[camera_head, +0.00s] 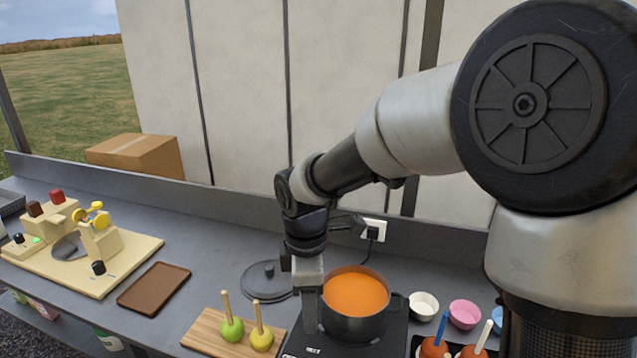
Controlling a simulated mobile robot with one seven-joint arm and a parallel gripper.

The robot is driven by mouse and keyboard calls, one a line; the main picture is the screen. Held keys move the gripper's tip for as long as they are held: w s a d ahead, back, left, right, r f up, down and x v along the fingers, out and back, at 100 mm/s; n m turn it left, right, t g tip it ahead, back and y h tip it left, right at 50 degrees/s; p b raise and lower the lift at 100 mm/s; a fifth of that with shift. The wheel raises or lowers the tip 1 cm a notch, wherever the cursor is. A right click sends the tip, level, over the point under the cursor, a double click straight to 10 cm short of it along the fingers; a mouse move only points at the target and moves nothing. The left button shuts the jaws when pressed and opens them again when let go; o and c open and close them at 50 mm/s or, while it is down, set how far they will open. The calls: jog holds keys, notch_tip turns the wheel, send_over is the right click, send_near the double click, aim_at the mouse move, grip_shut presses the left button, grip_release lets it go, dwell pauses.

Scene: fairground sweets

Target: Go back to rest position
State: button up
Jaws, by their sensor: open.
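My arm reaches in from the right, and my gripper (310,310) points down at the left edge of a dark pot (352,325) of orange liquid (355,294). The gripper is open; its fingers are partly hard to make out against the pot. I cannot tell whether it touches the pot. The pot stands on a black hotplate (385,345). Two apples on wooden sticks, one green (231,329) and one yellow (261,339), stand on a wooden board (205,335) left of the gripper.
A dark lid (266,280) lies behind the board. A brown tray (154,288) and a beige machine (95,245) are at left. White (424,305) and pink (465,313) bowls and two coated apples (434,347) on sticks are at right. A wall socket (374,229) holds a plug behind the pot.

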jog(key=s+d+r+m+t+h, duration=0.1)
jog(key=s+d+r+m, duration=0.25)
jog(key=d+r, duration=0.2)
jog(key=s+d+r+m+t, duration=0.2)
jog(key=d+r+m, duration=0.3)
jog(key=d, duration=0.1)
jog(key=s+d+r+m+t+y, duration=0.1)
jog(key=s+d+r+m+t, duration=0.1)
jog(key=s+d+m, duration=0.3)
jog(key=s+r+m, duration=0.1)
jog(key=s+m, duration=0.2)
jog(key=m, duration=0.2)
jog(key=shift+s+r, duration=0.15)
jog(key=shift+s, duration=0.25)
